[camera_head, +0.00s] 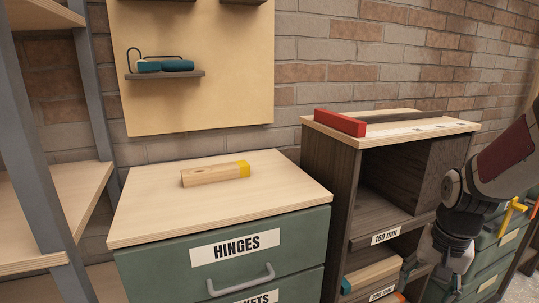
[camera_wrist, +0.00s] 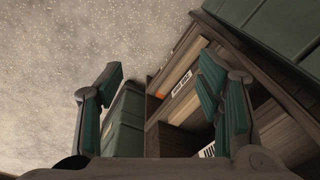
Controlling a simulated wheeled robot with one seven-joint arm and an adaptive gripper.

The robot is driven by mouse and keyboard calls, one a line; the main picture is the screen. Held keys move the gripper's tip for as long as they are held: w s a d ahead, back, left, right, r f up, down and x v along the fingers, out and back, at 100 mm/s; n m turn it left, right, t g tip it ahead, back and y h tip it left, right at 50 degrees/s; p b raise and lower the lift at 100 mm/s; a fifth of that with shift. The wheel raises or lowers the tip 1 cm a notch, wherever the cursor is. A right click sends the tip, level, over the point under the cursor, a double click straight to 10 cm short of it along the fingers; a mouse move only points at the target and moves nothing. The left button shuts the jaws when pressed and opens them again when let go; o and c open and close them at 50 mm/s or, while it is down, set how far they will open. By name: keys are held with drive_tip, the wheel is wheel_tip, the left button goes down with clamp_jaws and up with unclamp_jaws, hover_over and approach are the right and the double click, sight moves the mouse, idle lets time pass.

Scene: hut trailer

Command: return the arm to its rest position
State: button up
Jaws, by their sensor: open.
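My gripper (camera_wrist: 160,76) is open and empty in the wrist view, its two fingers wide apart. Beyond the fingers are the speckled floor and the fronts of a dark shelf unit and green drawers. In the head view my gripper (camera_head: 428,268) hangs at the lower right, in front of the dark shelf unit (camera_head: 340,190). My arm reaches in from the right edge. I cannot tell whether the gripper touches the shelf unit.
A wooden block with a yellow end (camera_head: 212,175) lies on the HINGES drawer cabinet (camera_head: 150,225). A red-ended tool (camera_head: 340,123) lies on the shelf unit. Green drawers (camera_head: 490,245) stand at right. A wall shelf (camera_head: 165,75) holds teal items. An open rack (camera_head: 45,150) stands at left.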

drive_tip(key=s+a+r+n, duration=0.3)
drive_tip(key=s+a+r, duration=0.15)
drive_tip(key=s, duration=0.45)
drive_tip(key=s+a+r+n, duration=0.2)
drive_tip(key=s+a+r, duration=0.25)
drive_tip(key=s, duration=0.35)
drive_tip(key=s+a+r+n, duration=0.35)
drive_tip(key=s+a, duration=0.25)
drive_tip(key=s, duration=0.3)
wheel_tip(320, 180, up, 28)
drive_tip(key=d+t+p, duration=0.1)
drive_tip(key=t+p, duration=0.2)
drive_tip(key=p, duration=2.4)
drive_tip(key=shift+w+r+m, duration=0.25)
drive_tip(key=shift+m, duration=0.1)
